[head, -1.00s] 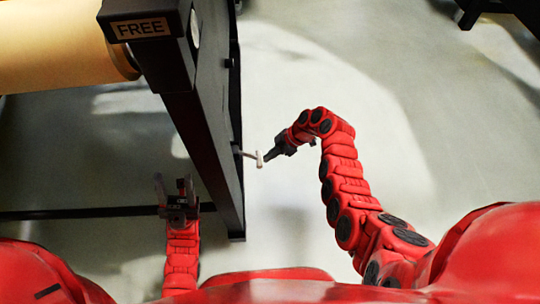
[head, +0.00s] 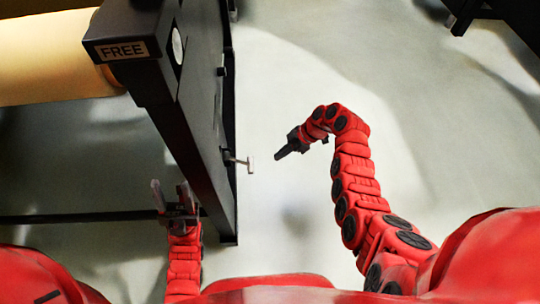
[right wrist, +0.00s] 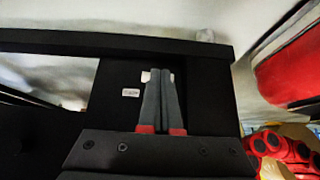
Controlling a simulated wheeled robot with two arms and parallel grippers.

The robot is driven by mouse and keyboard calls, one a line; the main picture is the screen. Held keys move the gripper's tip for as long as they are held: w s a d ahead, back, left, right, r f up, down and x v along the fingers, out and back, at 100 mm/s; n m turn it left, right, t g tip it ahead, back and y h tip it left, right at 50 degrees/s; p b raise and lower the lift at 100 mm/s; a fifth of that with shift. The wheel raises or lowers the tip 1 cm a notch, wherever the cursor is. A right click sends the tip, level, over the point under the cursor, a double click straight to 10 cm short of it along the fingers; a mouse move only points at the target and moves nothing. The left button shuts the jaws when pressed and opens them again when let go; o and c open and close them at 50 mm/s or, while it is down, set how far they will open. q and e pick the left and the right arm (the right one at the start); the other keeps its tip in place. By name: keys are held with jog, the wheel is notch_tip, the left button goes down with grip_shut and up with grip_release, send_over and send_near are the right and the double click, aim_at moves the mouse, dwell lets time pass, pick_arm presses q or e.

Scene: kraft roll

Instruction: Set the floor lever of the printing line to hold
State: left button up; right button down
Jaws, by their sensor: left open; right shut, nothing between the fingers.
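The floor lever (head: 248,163) is a small pale T-shaped handle sticking out to the right from the low side of the black stand. My right gripper (head: 279,155) is shut and empty, a short gap to the right of the handle and pointing at it. In the right wrist view, the shut fingers (right wrist: 161,75) partly cover a pale piece (right wrist: 146,77), which seems to be the lever's end. A small pale label (right wrist: 131,92) beside it is too small to read. My left gripper (head: 174,205) is open and empty, left of the stand's lower end.
The black stand (head: 190,130) runs down the left-centre and carries a sign reading FREE (head: 123,50). A kraft roll (head: 45,60) lies at upper left. A dark bar (head: 80,216) crosses at lower left.

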jog(key=d, duration=0.3)
jog(key=d+r, duration=0.1)
jog(key=d, duration=0.1)
jog(key=shift+p, duration=0.35)
